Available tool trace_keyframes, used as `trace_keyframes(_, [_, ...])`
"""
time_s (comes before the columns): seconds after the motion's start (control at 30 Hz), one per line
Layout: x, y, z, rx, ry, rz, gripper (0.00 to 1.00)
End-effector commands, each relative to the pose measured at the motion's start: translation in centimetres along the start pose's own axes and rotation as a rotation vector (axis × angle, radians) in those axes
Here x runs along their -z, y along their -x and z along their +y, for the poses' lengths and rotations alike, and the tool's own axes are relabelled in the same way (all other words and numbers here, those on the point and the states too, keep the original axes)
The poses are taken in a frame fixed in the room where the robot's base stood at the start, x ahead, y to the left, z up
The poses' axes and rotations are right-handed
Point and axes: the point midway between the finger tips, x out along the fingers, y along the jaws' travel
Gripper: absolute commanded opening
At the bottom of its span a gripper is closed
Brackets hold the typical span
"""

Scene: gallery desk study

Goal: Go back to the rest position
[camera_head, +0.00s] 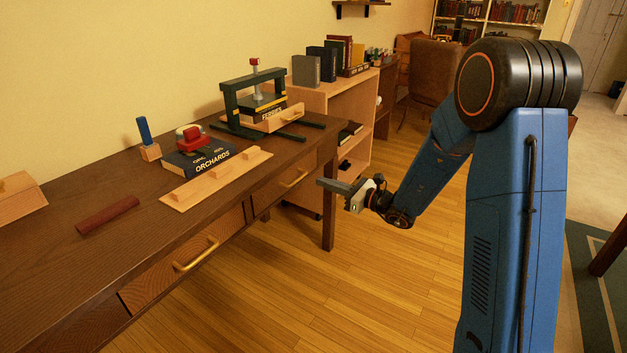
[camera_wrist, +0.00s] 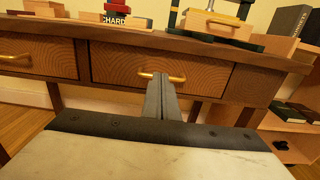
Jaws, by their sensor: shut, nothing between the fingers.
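My gripper (camera_head: 335,186) is in the air in front of the desk's right end, over the floor. It is shut and holds nothing. In the wrist view the closed fingers (camera_wrist: 161,98) point at the desk's drawer front with its brass handle (camera_wrist: 162,76). A gap shows between the fingertips and the desk (camera_head: 130,173) in the head view. My blue arm reaches left from the right side of the picture.
On the desk are a book press (camera_head: 262,103), a dark book marked ORCHARDS (camera_head: 198,158), a wooden strip (camera_head: 216,178) and a dark red rod (camera_head: 107,215). A low bookshelf (camera_head: 335,100) stands beyond the desk. The wooden floor (camera_head: 390,270) around my gripper is clear.

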Motion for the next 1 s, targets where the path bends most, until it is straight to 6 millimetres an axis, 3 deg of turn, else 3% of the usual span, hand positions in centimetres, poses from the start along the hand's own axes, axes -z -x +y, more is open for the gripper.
trace_keyframes(0.23, [-0.2,1.8,0.3,-0.007,0.007,0.002,0.0])
trace_keyframes(0.37, [-1.5,2.3,2.2,-0.061,0.062,0.019,0.0])
trace_keyframes(0.7, [-5.6,6.5,12.9,-0.358,0.398,0.139,0.0])
trace_keyframes(1.0, [-6.3,12.9,20.5,-0.603,0.739,0.271,0.0])
